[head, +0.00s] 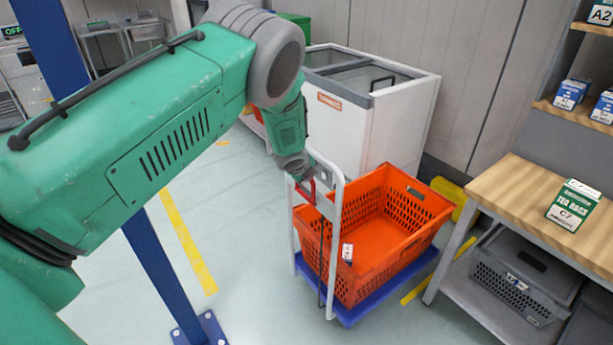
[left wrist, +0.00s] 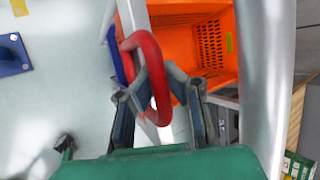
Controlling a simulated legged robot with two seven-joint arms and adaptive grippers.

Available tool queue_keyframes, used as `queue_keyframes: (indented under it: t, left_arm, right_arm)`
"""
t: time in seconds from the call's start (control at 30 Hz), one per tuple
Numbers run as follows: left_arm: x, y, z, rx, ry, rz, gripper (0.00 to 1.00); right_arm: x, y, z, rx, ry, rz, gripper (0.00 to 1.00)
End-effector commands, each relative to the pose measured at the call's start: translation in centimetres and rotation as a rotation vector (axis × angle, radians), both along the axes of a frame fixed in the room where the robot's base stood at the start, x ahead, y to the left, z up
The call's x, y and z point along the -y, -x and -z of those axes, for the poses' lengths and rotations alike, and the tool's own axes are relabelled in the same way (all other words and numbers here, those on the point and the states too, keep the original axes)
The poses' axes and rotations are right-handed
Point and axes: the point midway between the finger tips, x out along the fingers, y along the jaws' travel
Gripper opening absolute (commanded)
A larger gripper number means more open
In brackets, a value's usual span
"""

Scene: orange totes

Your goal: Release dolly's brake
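The dolly has a blue base (head: 345,318) and a white tubular handle frame (head: 337,215). A red loop-shaped brake handle (head: 312,192) is on the frame's crossbar, and it shows large in the left wrist view (left wrist: 131,42). My left gripper (head: 313,185) is at the crossbar. In the left wrist view its fingers (left wrist: 160,85) close in on both sides of the loop's right bar, one finger passing through the loop. A black cable (head: 321,262) hangs down beside the frame. My right gripper is not in view.
An orange tote (head: 395,245) rides on the dolly. A white chest freezer (head: 405,120) stands behind it. A wooden-topped workbench (head: 500,195) with a tea bags box (head: 573,205) is at the right. A blue post (head: 160,262) stands left; the floor between is clear.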

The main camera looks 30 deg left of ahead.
Motion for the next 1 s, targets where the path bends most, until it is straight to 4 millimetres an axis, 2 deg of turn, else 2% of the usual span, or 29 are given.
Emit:
queue_keyframes:
  t: [0.03, 0.1, 0.13, 0.4, 0.57, 1.0]
  left_arm:
    - [-0.3, -0.5, -0.8, 0.015, -0.003, -0.002, 0.00]
    - [-0.3, -0.5, -0.8, 0.015, -0.003, -0.002, 0.28]
    - [-0.2, -0.5, -0.8, 0.015, -0.002, -0.001, 0.33]
    - [-0.1, -0.3, -0.4, 0.006, -0.001, -0.001, 0.33]
    - [-0.1, 0.2, -1.5, 0.010, -0.003, -0.001, 0.33]
    - [2.2, 8.7, -1.3, 0.004, -0.003, 0.001, 0.33]
  right_arm:
    - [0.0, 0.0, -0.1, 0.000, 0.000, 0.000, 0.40]
    - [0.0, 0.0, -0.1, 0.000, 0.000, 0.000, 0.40]
    - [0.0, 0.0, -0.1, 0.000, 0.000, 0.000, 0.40]
    - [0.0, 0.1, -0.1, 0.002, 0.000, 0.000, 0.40]
    - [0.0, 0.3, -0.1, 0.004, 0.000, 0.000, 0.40]
    - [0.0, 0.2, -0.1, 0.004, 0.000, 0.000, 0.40]
